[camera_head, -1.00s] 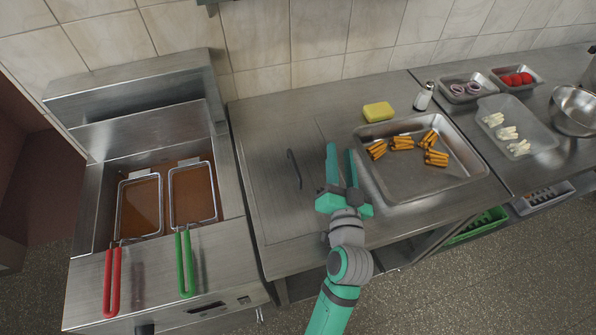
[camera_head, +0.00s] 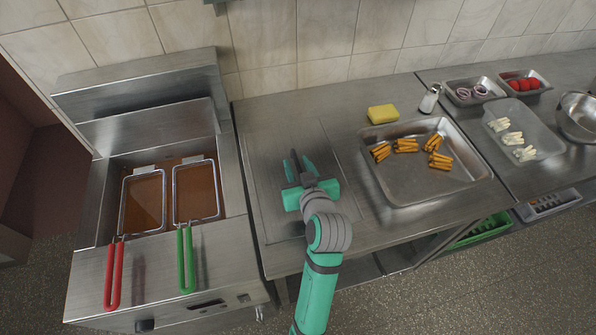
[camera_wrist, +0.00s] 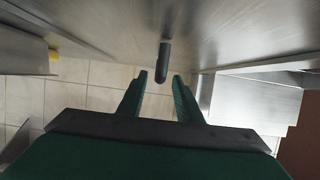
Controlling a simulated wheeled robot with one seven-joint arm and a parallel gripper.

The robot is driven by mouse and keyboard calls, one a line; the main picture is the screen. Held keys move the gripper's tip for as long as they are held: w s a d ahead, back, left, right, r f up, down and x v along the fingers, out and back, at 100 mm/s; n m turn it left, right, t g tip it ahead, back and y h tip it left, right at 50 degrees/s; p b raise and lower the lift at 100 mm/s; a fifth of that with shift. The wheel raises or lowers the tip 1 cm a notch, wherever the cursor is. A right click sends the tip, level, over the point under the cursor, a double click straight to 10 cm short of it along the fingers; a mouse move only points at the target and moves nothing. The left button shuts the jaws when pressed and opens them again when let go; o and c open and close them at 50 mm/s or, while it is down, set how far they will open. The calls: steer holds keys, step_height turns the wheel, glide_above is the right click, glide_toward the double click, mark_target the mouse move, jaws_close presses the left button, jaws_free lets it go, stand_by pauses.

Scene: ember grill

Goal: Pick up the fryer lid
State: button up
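The fryer lid (camera_head: 264,175) is a flat metal plate lying on the steel counter, right of the fryer. Its dark bar handle (camera_wrist: 163,54) shows in the wrist view, ahead of the fingertips and roughly in line with the gap between them. My gripper (camera_head: 298,163) is over the lid in the head view and partly hides the handle. In the wrist view its two green fingers (camera_wrist: 160,76) are apart with nothing between them. The lid's metal surface (camera_wrist: 225,30) fills the top of that view. I see no contact between fingers and handle.
The fryer (camera_head: 102,235) at left holds two baskets, with a red handle (camera_head: 114,275) and a green handle (camera_head: 186,260). A tray (camera_head: 400,190) with fries stands right of the lid. A yellow sponge (camera_head: 383,114) and a shaker (camera_head: 430,99) are behind it.

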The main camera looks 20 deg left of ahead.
mark_target(294, 156)
steer(key=shift+x, duration=2.9)
steer(key=shift+d+f, duration=0.15)
steer(key=shift+d, duration=0.05)
steer(key=shift+c, duration=0.6)
jaws_close()
